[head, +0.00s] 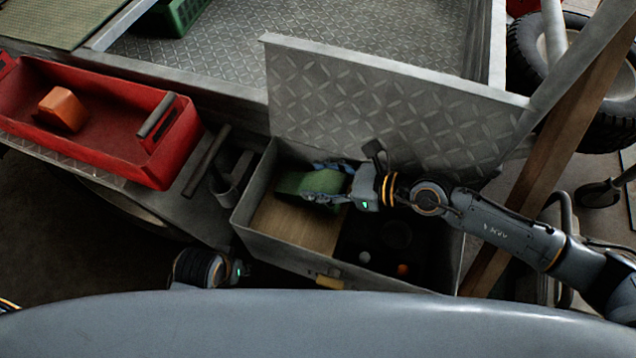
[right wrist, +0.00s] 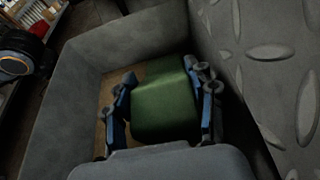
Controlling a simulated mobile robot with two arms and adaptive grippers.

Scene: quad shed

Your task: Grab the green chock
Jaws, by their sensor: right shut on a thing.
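The green chock (head: 312,184) is inside the open metal box (head: 283,258), at its back left, over the tan floor part. My right gripper (head: 325,182) reaches in from the right and is shut on the chock. In the right wrist view the green chock (right wrist: 165,103) sits between the two fingers of my right gripper (right wrist: 165,100), one finger on each side. I cannot tell whether the chock touches the box floor. Part of my left arm shows at the lower left of the head view, but its fingers are hidden.
The box's diamond-plate lid (head: 390,105) stands open behind my right arm. A red tray (head: 130,150) holding an orange block (head: 63,109) lies at left. A dark insert (head: 385,245) with small items fills the box's right part. A wooden post (head: 545,165) stands at right.

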